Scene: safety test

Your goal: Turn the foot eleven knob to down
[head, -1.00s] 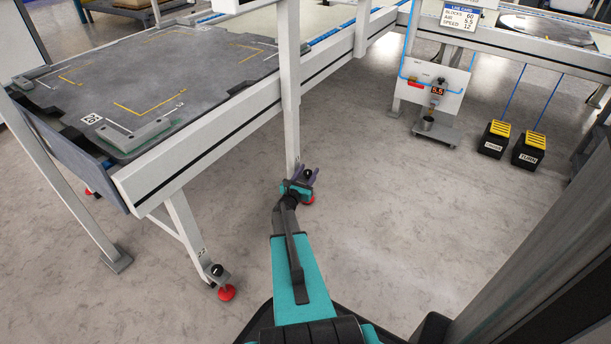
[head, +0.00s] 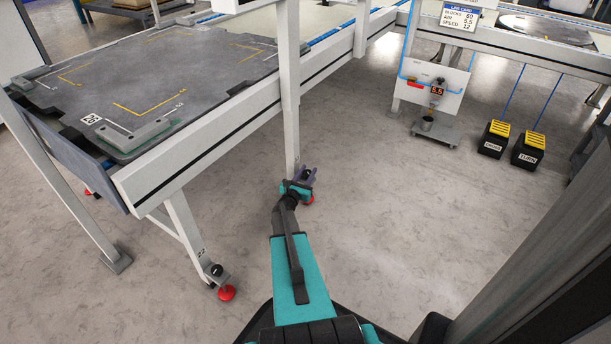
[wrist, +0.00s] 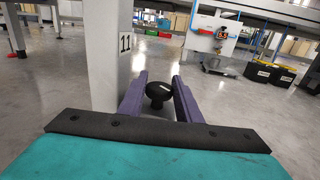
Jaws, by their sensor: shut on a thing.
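Foot eleven is a white leg with a label "11" (wrist: 125,42) in the wrist view; the same leg (head: 291,130) stands at the centre of the head view. Its black round-topped knob (wrist: 158,91) sits between my two purple fingers, just right of the leg in the wrist view. My gripper (head: 305,175) is low by the bottom of the leg and shut on the knob. The knob is mostly hidden by the fingers in the head view. A red foot pad (head: 308,198) shows partly below my gripper.
Another leg with a black knob (head: 215,269) and red pad (head: 227,291) stands at front left. A white panel (head: 450,90) with a small cart and two black-yellow pedals (head: 528,150) are at back right. The floor between is clear.

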